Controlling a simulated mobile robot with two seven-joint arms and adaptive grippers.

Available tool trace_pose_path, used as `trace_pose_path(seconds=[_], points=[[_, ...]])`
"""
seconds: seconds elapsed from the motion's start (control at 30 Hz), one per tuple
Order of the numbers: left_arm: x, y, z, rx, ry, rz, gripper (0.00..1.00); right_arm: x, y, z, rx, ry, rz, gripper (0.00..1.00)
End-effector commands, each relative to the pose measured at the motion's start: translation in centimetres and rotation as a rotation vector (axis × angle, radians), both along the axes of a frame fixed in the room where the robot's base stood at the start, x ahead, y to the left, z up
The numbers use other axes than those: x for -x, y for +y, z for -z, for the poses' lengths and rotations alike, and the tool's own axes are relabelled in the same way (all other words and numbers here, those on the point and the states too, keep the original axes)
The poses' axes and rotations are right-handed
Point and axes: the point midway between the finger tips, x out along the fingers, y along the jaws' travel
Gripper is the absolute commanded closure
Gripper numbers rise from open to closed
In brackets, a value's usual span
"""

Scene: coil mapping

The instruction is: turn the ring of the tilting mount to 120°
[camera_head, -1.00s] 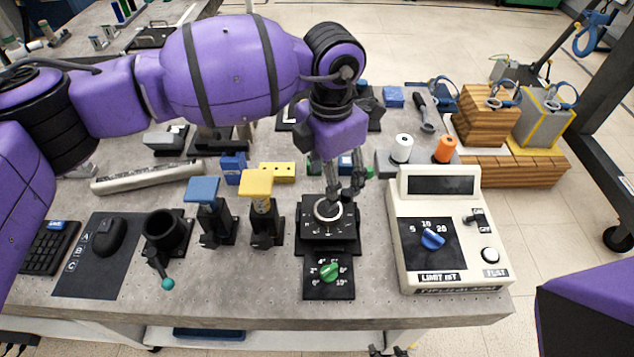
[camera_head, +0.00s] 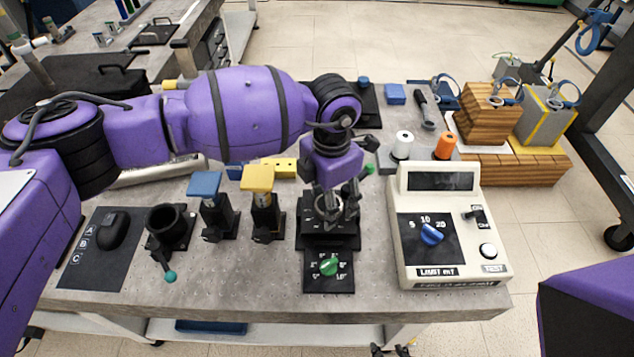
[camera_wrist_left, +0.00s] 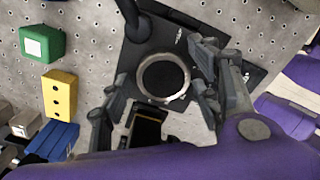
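The tilting mount (camera_head: 312,240) is a black block standing on the front middle of the table. Its round silver ring (camera_wrist_left: 188,92) faces up and shows clearly in the left wrist view, with a dark centre. A narrow gap seems to show at the left finger; I cannot tell whether the right finger touches. The ring's angle marks are not readable. My right gripper is out of view.
A green knob (camera_head: 329,267) on a black plate sits in front of the mount. A cream control box (camera_head: 456,262) stands close to the right. A yellow-topped post (camera_head: 258,178) and a blue-topped post (camera_head: 205,185) stand to the left.

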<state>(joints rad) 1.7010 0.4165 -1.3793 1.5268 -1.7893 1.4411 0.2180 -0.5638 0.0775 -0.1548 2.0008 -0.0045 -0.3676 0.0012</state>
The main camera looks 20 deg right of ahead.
Motion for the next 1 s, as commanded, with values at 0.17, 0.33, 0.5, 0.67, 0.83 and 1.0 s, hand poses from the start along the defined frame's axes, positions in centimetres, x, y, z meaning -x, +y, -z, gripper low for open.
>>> trace_pose_path(seconds=[0.17,0.33,0.5,0.67,0.83,1.0], points=[[0.00,-0.01,-0.01,0.000,0.000,0.000,0.70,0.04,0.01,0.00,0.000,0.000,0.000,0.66],[-0.03,0.00,-0.03,0.001,-0.001,-0.001,0.82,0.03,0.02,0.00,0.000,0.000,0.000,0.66],[-0.07,0.00,-0.04,0.001,-0.001,-0.005,0.82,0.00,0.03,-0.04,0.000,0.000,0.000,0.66],[-0.10,0.01,-0.06,0.000,-0.002,-0.011,0.82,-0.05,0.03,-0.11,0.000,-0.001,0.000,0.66],[-0.13,0.03,-0.08,0.000,-0.002,-0.021,0.82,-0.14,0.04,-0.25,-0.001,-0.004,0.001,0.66],[-0.16,0.05,-0.16,0.000,-0.003,-0.052,0.82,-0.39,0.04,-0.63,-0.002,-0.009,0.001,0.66]])
